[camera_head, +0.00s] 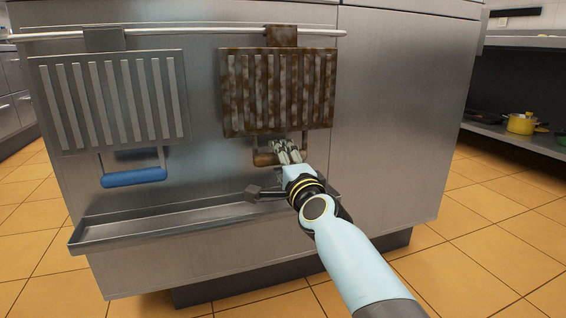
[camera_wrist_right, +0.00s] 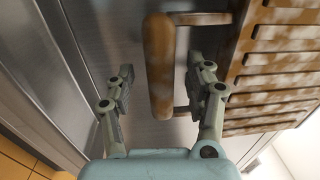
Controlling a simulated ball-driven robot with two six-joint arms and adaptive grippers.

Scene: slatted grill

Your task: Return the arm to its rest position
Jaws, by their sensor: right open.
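My right gripper (camera_head: 287,150) reaches up to the rusty slatted grill (camera_head: 278,90), which hangs from a rail on the steel counter front. In the right wrist view, the gripper (camera_wrist_right: 160,75) is open, with one finger on each side of the grill's brown handle (camera_wrist_right: 159,60). The handle lies between the fingers, with visible gaps on both sides. In the head view the gripper partly hides this handle (camera_head: 264,159). A clean grey slatted grill (camera_head: 108,100) with a blue handle (camera_head: 134,177) hangs to the left. My left gripper is not in view.
A steel rail (camera_head: 200,33) runs above both grills. A shelf at right holds a yellow pot (camera_head: 521,124). The tiled floor at right is clear.

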